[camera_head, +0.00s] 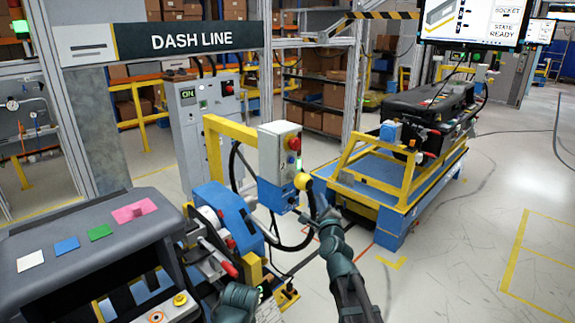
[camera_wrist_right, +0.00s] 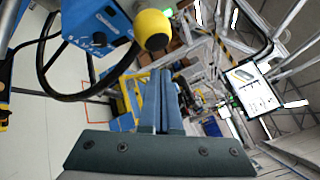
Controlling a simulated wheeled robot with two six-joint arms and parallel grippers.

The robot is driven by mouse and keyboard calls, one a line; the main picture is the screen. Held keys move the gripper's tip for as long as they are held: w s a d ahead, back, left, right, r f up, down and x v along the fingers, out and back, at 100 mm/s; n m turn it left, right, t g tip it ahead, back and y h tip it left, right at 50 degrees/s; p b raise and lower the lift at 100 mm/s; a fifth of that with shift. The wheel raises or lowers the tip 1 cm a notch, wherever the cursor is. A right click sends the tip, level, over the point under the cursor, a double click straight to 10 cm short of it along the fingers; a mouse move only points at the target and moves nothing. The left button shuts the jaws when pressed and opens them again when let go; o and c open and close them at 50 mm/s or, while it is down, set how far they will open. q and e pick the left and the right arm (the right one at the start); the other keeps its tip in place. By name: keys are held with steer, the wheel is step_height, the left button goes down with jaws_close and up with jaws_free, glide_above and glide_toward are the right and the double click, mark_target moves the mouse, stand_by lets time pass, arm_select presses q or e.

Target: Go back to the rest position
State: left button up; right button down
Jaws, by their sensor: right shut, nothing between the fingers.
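My right gripper (camera_head: 322,214) is in the middle of the head view, in front of the control box post and just below a yellow ball knob (camera_head: 302,182). In the right wrist view its two fingers (camera_wrist_right: 161,85) lie together with nothing between them. The yellow knob (camera_wrist_right: 153,29) shows there beyond the fingertips and a little left, apart from them as far as I can tell. A dark green part of my left arm (camera_head: 236,300) shows at the bottom of the head view. Its fingers cannot be made out.
A dark dashboard module (camera_head: 40,240) with coloured tags stands at lower left. A grey control box (camera_head: 279,150) with black hoses hangs from a yellow frame (camera_head: 214,150). A blue-yellow cart (camera_head: 372,187) stands behind to the right. Open floor (camera_head: 470,250) lies at right.

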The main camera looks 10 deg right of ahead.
steer(key=s+a+f+n+g+y, duration=0.3)
steer(key=s+a+f+n+g, duration=0.15)
steer(key=a+f+n, duration=0.3)
steer(key=s+a+f+n+g+y, duration=0.2)
steer(key=s+a+f+n+g, duration=0.2)
steer(key=s+a+f+n, duration=0.35)
steer(key=s+f+n+g+h, duration=0.2)
steer(key=s+n+g, duration=0.3)
steer(key=s, duration=0.6)
steer(key=s+f+n+g+h, duration=0.3)
steer(key=s+f+n+g, duration=0.2)
steer(key=s+n, duration=0.4)
steer(key=shift+s+d, duration=0.3)
steer(key=shift+s, duration=0.6)
steer(key=shift+f, duration=0.1)
